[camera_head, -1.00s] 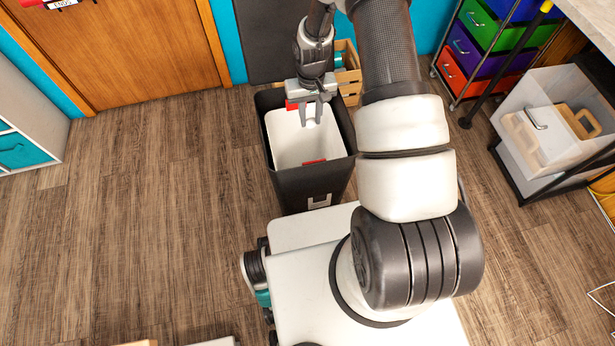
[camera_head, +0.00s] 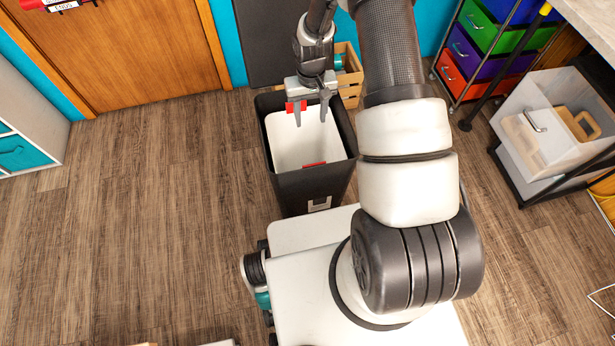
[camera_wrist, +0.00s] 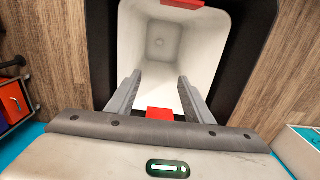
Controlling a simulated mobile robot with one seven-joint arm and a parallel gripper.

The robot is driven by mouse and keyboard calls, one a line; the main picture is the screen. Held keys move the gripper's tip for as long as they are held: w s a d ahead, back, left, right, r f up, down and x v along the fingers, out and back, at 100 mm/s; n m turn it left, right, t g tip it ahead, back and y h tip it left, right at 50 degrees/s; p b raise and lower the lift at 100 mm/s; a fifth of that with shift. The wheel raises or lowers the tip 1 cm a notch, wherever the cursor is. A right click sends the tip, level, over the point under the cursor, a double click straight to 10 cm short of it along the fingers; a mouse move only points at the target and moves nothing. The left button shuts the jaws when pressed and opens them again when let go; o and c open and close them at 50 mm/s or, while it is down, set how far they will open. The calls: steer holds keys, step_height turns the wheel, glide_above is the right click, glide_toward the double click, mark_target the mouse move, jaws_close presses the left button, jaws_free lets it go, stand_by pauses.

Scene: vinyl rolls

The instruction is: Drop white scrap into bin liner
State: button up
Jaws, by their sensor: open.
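The black bin (camera_head: 315,188) stands on the floor in front of my base, with a white liner (camera_head: 300,150) inside it. The liner has red clips or tabs at its rim. My gripper (camera_head: 310,120) is over the far part of the bin's mouth, pointing down, its fingers spread with nothing between them. The wrist view shows both fingers (camera_wrist: 160,75) apart above the liner (camera_wrist: 205,45).
A wooden crate (camera_head: 349,75) stands just behind the bin. A drawer cart (camera_head: 485,45) and a rack with a white container (camera_head: 540,130) are at the right. A wooden door (camera_head: 120,50) is at the back left. The left floor is clear.

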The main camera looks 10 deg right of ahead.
step_height(320, 180, up, 15)
steer(key=p, duration=0.2)
steer(key=shift+p, duration=0.3)
